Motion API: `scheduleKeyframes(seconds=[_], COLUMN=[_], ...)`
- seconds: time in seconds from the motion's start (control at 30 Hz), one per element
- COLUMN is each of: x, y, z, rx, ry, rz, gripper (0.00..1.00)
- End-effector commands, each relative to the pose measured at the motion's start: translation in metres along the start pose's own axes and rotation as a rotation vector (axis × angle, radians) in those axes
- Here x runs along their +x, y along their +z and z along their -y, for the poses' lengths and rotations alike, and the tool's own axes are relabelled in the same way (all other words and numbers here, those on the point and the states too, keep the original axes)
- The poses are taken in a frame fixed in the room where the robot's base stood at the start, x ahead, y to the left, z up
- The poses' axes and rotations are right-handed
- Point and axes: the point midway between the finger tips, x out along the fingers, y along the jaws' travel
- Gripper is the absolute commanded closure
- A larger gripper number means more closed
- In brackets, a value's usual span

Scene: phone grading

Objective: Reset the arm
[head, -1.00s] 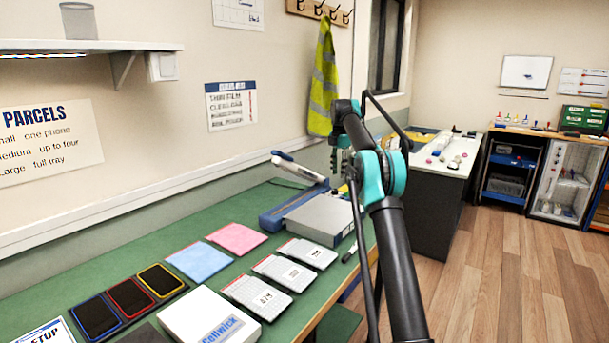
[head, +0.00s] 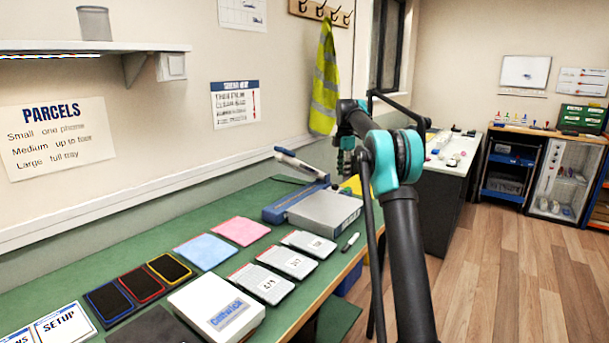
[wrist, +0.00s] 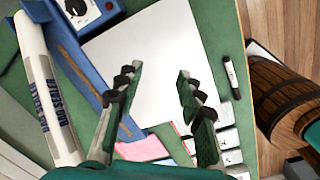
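My arm (head: 405,250) stands folded at the right end of the green bench, its elbow raised. My gripper (wrist: 155,78) shows in the wrist view with its two fingers apart and nothing between them. In the wrist view the box's pale top (wrist: 145,55) lies below the fingers, with a visible gap at the fingertips. In the head view the gripper is small and dark, partly hidden by the arm.
A brown barrel (wrist: 285,95) stands beside the bench. The wooden floor at right is clear.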

Motion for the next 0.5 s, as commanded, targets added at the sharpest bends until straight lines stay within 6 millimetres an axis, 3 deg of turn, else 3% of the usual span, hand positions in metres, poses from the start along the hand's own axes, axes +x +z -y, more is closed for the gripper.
scheduleKeyframes(seconds=[0.27, 0.5], x=[0.004, 0.024], y=[-0.007, -0.022], z=[0.060, 0.143], rx=[0.314, 0.656], ry=[0.055, 0.117], rz=[0.005, -0.009], gripper=[0.62, 0.62])
